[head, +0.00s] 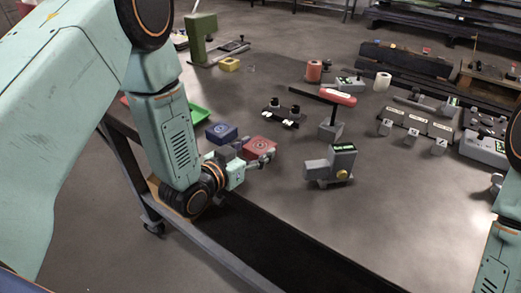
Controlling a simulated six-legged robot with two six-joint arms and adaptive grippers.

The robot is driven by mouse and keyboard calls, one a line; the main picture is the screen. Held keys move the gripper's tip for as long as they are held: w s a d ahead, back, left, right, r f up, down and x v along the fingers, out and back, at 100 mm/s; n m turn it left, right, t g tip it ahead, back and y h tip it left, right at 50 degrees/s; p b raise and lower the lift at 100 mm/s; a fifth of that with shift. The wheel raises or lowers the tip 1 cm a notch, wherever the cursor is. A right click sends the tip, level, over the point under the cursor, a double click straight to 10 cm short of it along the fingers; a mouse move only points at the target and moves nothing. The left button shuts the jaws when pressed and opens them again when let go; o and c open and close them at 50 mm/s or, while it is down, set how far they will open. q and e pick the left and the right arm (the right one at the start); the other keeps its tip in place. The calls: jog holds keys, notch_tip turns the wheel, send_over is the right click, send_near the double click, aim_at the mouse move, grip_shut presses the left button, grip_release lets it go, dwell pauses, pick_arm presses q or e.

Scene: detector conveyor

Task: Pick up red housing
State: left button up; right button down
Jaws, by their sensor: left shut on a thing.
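The red housing (261,144), a flat square block with a round mark on top, is at the left side of the grey table. My left gripper (252,158) is at its near side and is shut on it. The fingers partly hide the housing's near side. I cannot tell whether the housing still touches the table. My right arm shows at the right edge, but its gripper is out of the picture.
A blue housing (221,132) lies just left of the red one, and a green tray (199,113) is behind it. A grey device (330,165) stands to the right. The dark conveyor belt (285,245) runs along the front.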

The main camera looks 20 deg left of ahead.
pick_arm(q)
jog(key=shift+w+r, duration=0.1)
jog(key=shift+w, duration=0.1)
jog(key=c, duration=0.4)
notch_tip(320, 180, up, 9)
jog(key=shift+s+r+p, duration=0.1)
jog(key=shift+r+p, duration=0.1)
jog(key=shift+p, duration=0.4)
jog(key=shift+r, duration=0.4)
